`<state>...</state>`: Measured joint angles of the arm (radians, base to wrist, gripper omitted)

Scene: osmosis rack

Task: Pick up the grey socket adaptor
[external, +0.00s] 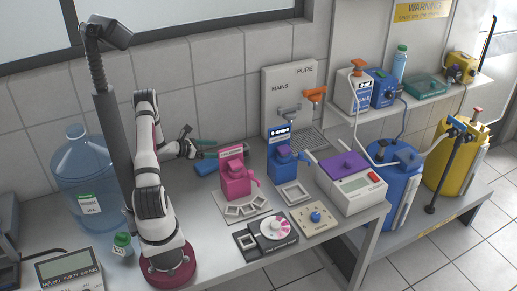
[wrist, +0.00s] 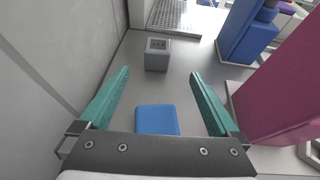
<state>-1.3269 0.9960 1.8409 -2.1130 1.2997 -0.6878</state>
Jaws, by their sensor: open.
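The grey socket adaptor (wrist: 157,54) is a small grey block on the bench in the wrist view, ahead of my gripper and roughly centred between its fingers. I cannot make it out in the external view. My gripper (wrist: 159,74) has two teal fingers spread wide apart with nothing between them. In the external view my gripper (external: 214,148) is above the back of the bench, left of the pink dispenser. The adaptor is beyond the fingertips and untouched.
A blue sponge-like block (wrist: 156,119) lies below the fingers. The pink dispenser (wrist: 284,85) stands close on the right, with a blue dispenser (wrist: 247,38) beyond it. The tiled wall (wrist: 62,60) runs along the left. A drain tray (wrist: 174,17) is ahead.

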